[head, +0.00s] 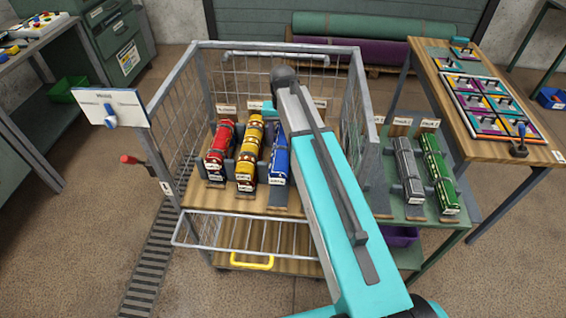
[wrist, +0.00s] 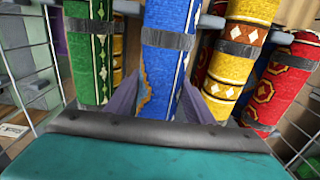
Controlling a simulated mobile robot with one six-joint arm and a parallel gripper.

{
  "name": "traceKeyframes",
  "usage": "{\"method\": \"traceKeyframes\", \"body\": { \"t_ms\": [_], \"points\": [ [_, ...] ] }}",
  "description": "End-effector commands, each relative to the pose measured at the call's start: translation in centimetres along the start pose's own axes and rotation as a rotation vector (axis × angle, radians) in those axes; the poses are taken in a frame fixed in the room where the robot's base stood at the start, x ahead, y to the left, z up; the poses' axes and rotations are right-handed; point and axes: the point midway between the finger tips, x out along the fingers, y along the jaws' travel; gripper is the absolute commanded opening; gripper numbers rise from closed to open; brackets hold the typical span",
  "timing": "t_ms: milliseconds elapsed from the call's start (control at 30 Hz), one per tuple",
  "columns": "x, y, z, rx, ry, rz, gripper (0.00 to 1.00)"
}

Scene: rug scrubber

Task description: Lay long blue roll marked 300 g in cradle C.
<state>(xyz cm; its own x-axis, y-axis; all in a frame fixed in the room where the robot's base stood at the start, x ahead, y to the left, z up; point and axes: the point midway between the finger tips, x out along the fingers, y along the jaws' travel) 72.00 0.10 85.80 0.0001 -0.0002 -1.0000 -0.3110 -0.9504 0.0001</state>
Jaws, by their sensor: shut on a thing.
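A long blue roll (head: 280,158) with a grey band is in the wire-sided cart, right of the yellow roll; its weight mark is too small to read. In the wrist view, my gripper (wrist: 162,98) has its purple fingers on either side of the blue roll (wrist: 165,62), shut on it. My arm hides the gripper in the head view. I cannot tell whether the roll is clear of its rest. The green side stand (head: 402,208) has small signs (head: 430,124) behind its cradles, their letters unreadable here. An empty-looking cradle (head: 378,200) is left of the grey roll.
Red (head: 219,150) and yellow (head: 250,150) rolls lie left of the blue one. A green roll (wrist: 92,55) lies close beside it in the wrist view. Grey (head: 408,170) and green (head: 438,172) rolls occupy the stand. The cart's wire side (head: 355,110) stands between.

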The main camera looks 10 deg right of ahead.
Motion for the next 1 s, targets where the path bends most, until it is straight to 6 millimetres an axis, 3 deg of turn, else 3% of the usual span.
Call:
{"method": "traceKeyframes", "body": {
  "t_ms": [100, 400, 1000],
  "points": [
    [2.0, 0.0, 0.0, 0.0, 0.0, 0.0, 0.17],
    [5.2, 0.0, 0.0, 0.0, 0.0, 0.0, 0.17],
    [6.2, 0.0, 0.0, 0.0, 0.0, 0.0, 0.17]
  ]
}}
